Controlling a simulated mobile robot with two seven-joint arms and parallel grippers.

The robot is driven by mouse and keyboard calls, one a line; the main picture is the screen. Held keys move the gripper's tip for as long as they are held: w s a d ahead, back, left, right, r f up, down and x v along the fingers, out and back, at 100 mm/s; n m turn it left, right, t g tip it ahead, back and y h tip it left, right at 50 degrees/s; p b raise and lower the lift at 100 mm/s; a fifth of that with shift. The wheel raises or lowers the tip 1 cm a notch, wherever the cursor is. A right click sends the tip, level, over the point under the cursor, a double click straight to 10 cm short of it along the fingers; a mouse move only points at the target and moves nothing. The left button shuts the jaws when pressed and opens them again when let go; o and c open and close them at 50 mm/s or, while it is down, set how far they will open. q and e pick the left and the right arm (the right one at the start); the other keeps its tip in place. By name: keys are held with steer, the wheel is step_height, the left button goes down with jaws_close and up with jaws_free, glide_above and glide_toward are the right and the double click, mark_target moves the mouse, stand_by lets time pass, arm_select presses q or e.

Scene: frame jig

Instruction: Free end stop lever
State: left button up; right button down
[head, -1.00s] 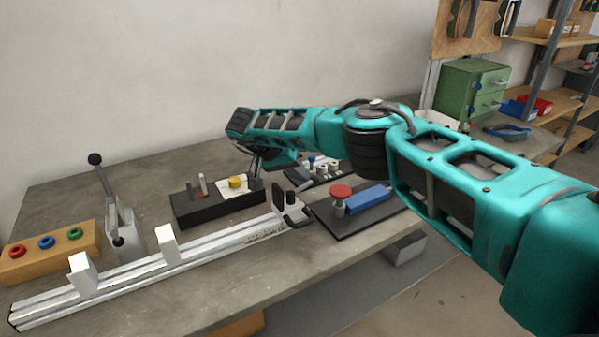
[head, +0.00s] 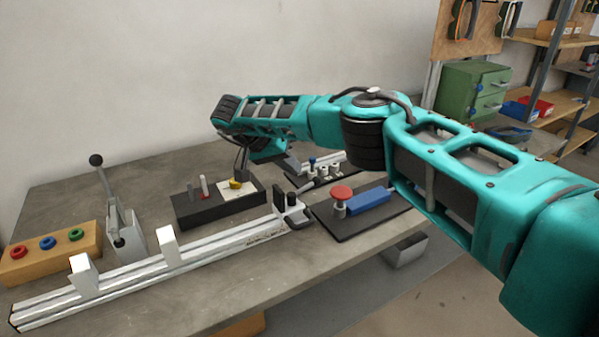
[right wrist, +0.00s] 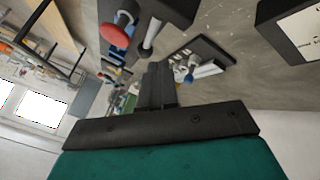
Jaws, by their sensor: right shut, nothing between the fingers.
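The end stop is a dark upright piece with a dark lever (head: 294,214) at the right end of the aluminium rail (head: 225,243) in the head view. My right gripper (head: 241,172) is behind and left of it, above the black block with the yellow piece (head: 238,184), and does not touch the lever. In the right wrist view its dark fingers (right wrist: 158,85) are together with nothing between them. My left gripper is not in view.
Two white blocks (head: 168,247) stand on the rail. A lever clamp with a black ball (head: 96,160) is at the left. A red button (head: 342,192) and blue box (head: 368,202) sit on a dark plate right of the end stop. A peg fixture (head: 322,170) lies behind.

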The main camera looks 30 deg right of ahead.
steer(key=v, duration=0.9)
steer(key=shift+s+f, duration=0.1)
steer(key=shift+f, duration=0.05)
